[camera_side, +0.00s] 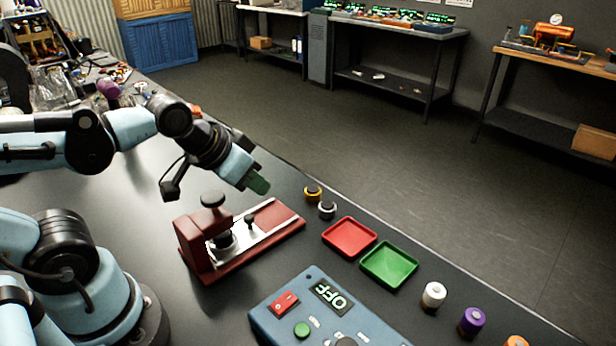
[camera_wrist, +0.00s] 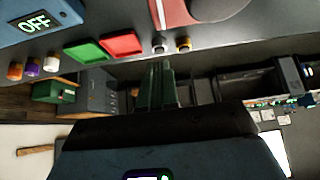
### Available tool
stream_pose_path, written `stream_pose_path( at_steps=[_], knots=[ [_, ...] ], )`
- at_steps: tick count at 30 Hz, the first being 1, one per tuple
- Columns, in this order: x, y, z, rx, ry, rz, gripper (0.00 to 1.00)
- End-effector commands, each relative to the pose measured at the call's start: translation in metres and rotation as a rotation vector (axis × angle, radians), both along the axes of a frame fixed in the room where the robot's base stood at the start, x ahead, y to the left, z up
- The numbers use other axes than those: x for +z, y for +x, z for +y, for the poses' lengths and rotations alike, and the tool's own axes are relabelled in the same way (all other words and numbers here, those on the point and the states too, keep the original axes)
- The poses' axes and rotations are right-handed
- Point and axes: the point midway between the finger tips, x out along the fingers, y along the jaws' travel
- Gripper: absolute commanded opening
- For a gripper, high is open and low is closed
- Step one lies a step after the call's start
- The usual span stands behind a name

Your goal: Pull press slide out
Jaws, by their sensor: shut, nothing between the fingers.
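The press is a dark red block and base (camera_side: 287,222) with a dark round knob (camera_side: 212,199) on top. A silver slide (camera_side: 250,233) with a small dark upright knob (camera_side: 250,220) lies along the base, its inner end under the press block. My gripper (camera_side: 260,186) is above and behind the far end of the base, apart from the slide, shut and empty. In the wrist view its green fingers (camera_wrist: 158,85) are together, and part of the red base (camera_wrist: 172,12) shows at the top edge.
A red tray (camera_side: 349,254) and a green tray (camera_side: 407,279) lie right of the press. Two small cylinders (camera_side: 327,210) stand between press and table edge. A blue control box (camera_side: 310,310) reading OFF is in front. White (camera_side: 433,295) and purple (camera_side: 471,321) cylinders stand farther right.

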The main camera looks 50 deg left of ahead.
Motion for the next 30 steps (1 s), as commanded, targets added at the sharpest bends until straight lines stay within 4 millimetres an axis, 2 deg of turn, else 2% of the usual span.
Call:
stream_pose_path(
  at_steps=[2,8,12,21,30],
  knots=[
    [0.0,0.0,0.0,0.0,0.0,0.0,0.0],
    [0.003,0.002,0.005,-0.025,0.029,0.058,0.31],
    [0.008,0.004,0.018,-0.103,0.087,0.211,0.49],
    [0.018,0.007,0.045,-0.319,0.128,0.539,0.49],
    [0.014,0.006,0.051,-0.382,0.121,0.616,0.49]
  ],
)
